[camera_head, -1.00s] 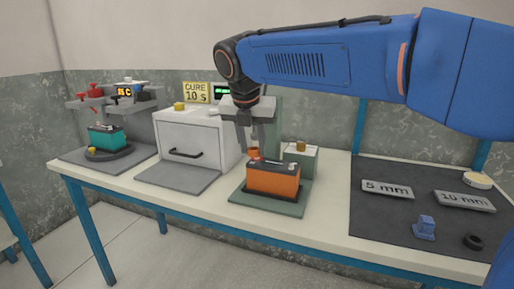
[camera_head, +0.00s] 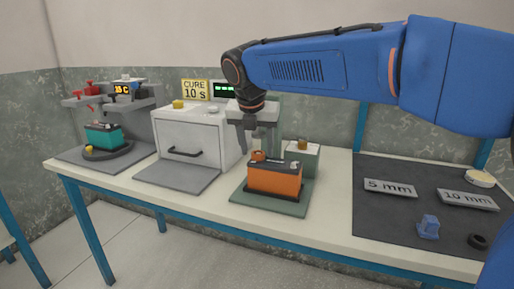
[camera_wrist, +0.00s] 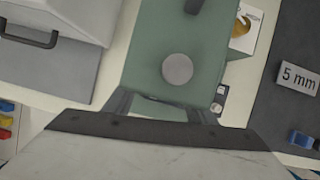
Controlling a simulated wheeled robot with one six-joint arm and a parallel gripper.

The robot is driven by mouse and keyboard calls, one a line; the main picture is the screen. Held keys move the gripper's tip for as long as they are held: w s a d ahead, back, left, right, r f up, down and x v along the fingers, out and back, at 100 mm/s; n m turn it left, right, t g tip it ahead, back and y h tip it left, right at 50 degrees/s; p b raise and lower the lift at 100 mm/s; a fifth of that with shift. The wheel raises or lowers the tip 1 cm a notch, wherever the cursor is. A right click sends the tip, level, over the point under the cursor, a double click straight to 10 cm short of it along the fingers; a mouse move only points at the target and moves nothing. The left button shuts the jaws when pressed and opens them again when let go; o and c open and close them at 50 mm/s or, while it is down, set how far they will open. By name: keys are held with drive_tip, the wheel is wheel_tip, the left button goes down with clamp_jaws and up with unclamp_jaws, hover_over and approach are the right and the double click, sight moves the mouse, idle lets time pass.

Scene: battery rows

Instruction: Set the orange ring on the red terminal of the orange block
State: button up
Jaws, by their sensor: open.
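The orange block (camera_head: 274,180), a battery with a dark top, sits upright on a green base plate (camera_head: 243,198) in the middle of the table. The orange ring (camera_head: 258,156) rests at the left end of the block's top. The red terminal is not clearly visible under it, and the exact fit of ring and terminal is too small to tell. My gripper (camera_head: 255,135) is open and empty above the ring, apart from it. In the wrist view, my gripper (camera_wrist: 163,104) shows spread fingers with nothing between them; block and ring are out of that view.
A green press frame (camera_head: 273,108) stands close behind my gripper. A small green-grey box (camera_head: 302,162) is right of it. A white curing oven (camera_head: 196,140) stands left. A teal battery (camera_head: 103,136) sits farther left. A dark mat (camera_head: 385,222) with labelled plates lies right.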

drive_tip(key=v, duration=1.2)
drive_tip(key=shift+s+f, duration=0.1)
